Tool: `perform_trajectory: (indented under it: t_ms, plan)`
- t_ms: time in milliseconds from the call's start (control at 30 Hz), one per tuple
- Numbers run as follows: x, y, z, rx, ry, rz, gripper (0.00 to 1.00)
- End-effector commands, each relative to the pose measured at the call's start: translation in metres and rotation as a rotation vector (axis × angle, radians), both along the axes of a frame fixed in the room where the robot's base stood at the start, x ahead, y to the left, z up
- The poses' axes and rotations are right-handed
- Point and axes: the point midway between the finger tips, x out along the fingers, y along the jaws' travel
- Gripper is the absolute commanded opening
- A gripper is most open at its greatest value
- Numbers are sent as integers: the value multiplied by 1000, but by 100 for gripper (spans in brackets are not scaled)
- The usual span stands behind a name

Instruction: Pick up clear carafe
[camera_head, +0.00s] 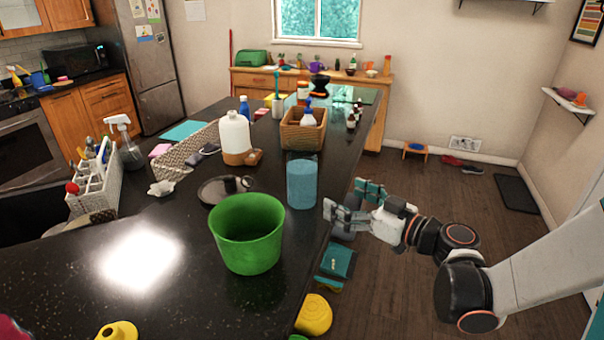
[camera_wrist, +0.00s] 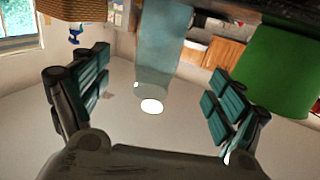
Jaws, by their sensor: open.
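The clear carafe (camera_head: 301,182) looks like a bluish, see-through upright cylinder on the dark counter, close to its right edge. In the wrist view the carafe (camera_wrist: 158,45) shows at the top middle, between the lines of the two fingers. My gripper (camera_head: 350,204) is just to the right of the carafe, off the counter edge, with its fingers pointing at it. In the wrist view my gripper (camera_wrist: 158,85) is wide open, with a teal-padded finger on each side. Nothing is held, and a gap shows between the fingertips and the carafe in the head view.
A green pot (camera_head: 248,234) stands in front and left of the carafe. A dark round lid (camera_head: 222,190) lies left of it. A wicker basket (camera_head: 302,133) with bottles and a white jug (camera_head: 235,134) stand behind. Open floor (camera_head: 435,190) lies right of the counter.

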Motion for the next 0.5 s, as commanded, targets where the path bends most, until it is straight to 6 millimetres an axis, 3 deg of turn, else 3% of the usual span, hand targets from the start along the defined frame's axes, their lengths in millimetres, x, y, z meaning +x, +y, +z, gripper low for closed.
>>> perform_trajectory:
  t_ms: [167,500]
  plan:
    - [7,-1,0,16,-53,-2,88]
    - [47,43,0,17,-55,0,88]
